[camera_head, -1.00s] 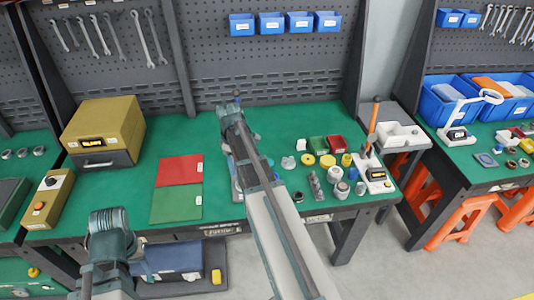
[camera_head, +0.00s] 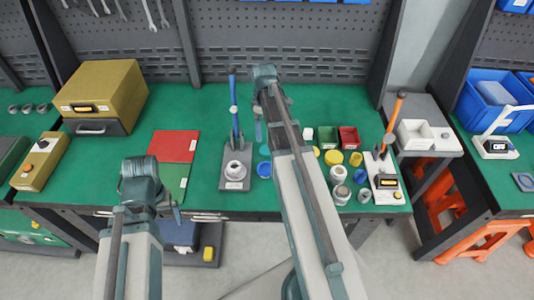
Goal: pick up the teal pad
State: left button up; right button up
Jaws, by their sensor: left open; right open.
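A small teal round pad (camera_head: 264,150) lies on the green table top, left of my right arm. A bluer disc (camera_head: 264,170) lies just in front of it; I cannot tell for certain which one is the named pad. My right gripper (camera_head: 258,132) hangs by the end of its arm, just behind the teal pad and apart from it as far as I can see; its fingers are small and partly hidden. My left gripper (camera_head: 177,212) is at the table's front edge, by the green mat (camera_head: 170,183), away from the discs. Both grippers are open and empty.
A press with a blue lever (camera_head: 235,185) stands left of the discs. Right of my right arm are yellow discs (camera_head: 333,157), metal parts (camera_head: 338,174), green and red bins (camera_head: 348,137) and an orange-handled tester (camera_head: 385,185). A red mat (camera_head: 174,146) and yellow box (camera_head: 103,90) are left.

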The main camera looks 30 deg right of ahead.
jog(key=b, duration=0.5)
send_over(266, 149)
jog(key=f, duration=0.6)
jog(key=shift+a, duration=0.25)
jog(key=f+b, duration=0.5)
jog(key=shift+s+d+f, duration=0.1)
jog(key=shift+d, duration=0.1)
jog(key=c, duration=1.4)
jog(key=shift+r, duration=0.2)
